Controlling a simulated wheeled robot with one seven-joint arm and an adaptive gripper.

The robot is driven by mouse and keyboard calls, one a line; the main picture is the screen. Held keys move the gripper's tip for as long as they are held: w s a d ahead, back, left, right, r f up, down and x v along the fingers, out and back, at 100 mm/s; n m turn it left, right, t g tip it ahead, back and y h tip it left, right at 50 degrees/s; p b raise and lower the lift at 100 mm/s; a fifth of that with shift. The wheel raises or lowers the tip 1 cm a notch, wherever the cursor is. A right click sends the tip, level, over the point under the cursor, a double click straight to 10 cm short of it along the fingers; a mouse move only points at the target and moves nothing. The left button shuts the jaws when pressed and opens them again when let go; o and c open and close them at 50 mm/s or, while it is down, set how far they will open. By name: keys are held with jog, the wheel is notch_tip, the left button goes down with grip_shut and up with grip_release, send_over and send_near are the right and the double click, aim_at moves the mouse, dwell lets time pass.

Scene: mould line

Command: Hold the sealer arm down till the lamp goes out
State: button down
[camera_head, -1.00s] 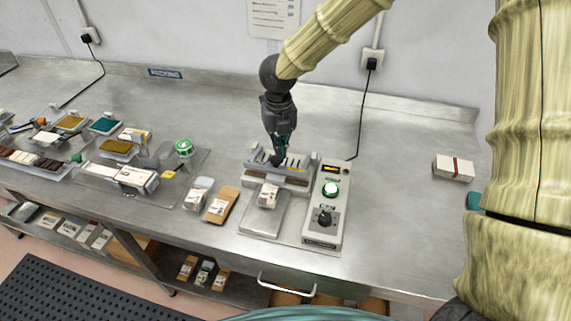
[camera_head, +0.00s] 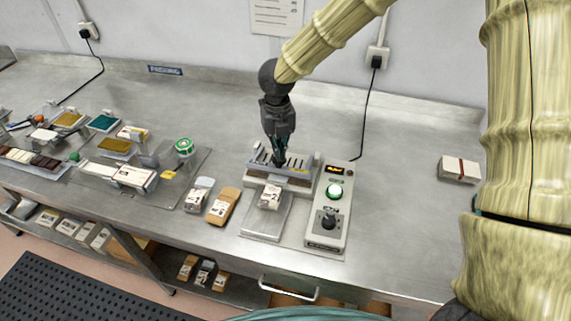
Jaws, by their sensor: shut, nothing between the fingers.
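The sealer (camera_head: 327,236) stands on the steel bench, with a control panel on its right side. Its sealer arm (camera_head: 301,164) is a grey slotted bar across the back of the machine and looks lowered. My gripper (camera_head: 279,160) is shut and empty, pointing down with its fingertips at the top of the bar; they appear to touch it. The lamp (camera_head: 334,191) on the panel is a round dome that looks lit green-white. An amber display (camera_head: 335,170) glows above it. A small packet (camera_head: 269,197) lies at the front of the bar, on the sealer's plate.
A brown packet (camera_head: 223,206) and a pale packet (camera_head: 198,194) lie left of the sealer. Trays with several goods and a green tape roll (camera_head: 183,146) are farther left. A banded white box (camera_head: 459,169) lies at right. The bench behind the sealer is clear.

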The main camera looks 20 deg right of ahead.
jog(key=shift+s, duration=0.2)
jog(key=shift+w+f, duration=0.2)
jog(key=shift+f, duration=0.4)
jog(key=shift+s+f+b, duration=0.1)
jog(key=shift+f+b, duration=0.1)
jog(key=shift+b, duration=0.1)
jog(key=shift+f, duration=0.1)
jog(key=shift+f+b, duration=0.3)
jog(key=shift+f, duration=0.3)
dwell(1.4)
jog(key=shift+r, duration=0.2)
notch_tip(320, 180, up, 10)
jog(key=p, duration=0.8)
jog(key=shift+p, duration=0.4)
dwell(0.6)
jog(key=shift+f, duration=0.15)
dwell(0.4)
